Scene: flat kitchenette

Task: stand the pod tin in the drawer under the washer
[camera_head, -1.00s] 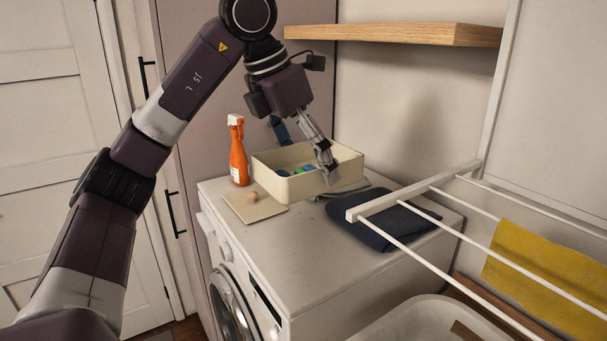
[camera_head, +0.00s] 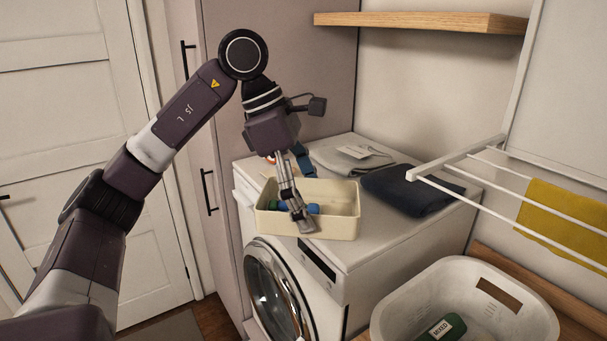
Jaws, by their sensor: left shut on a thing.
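The pod tin (camera_head: 338,228) is a cream, open-topped box with blue and green pods inside. It is level at the front edge of the washer (camera_head: 390,232), its near wall overhanging the front; I cannot tell whether its base touches the top. My left gripper (camera_head: 302,221) is shut on the tin's near wall, pointing down from above. The gripper and its wrist hide part of the tin's inside. The drawer under the washer is out of view, below the frame. My right gripper is not in view.
A dark folded cloth (camera_head: 410,188) and a grey one (camera_head: 350,157) lie at the back of the washer top. A white basket (camera_head: 470,285) stands at the right, below a drying rack (camera_head: 455,158) with a yellow cloth (camera_head: 565,222). A wooden shelf (camera_head: 420,21) hangs above.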

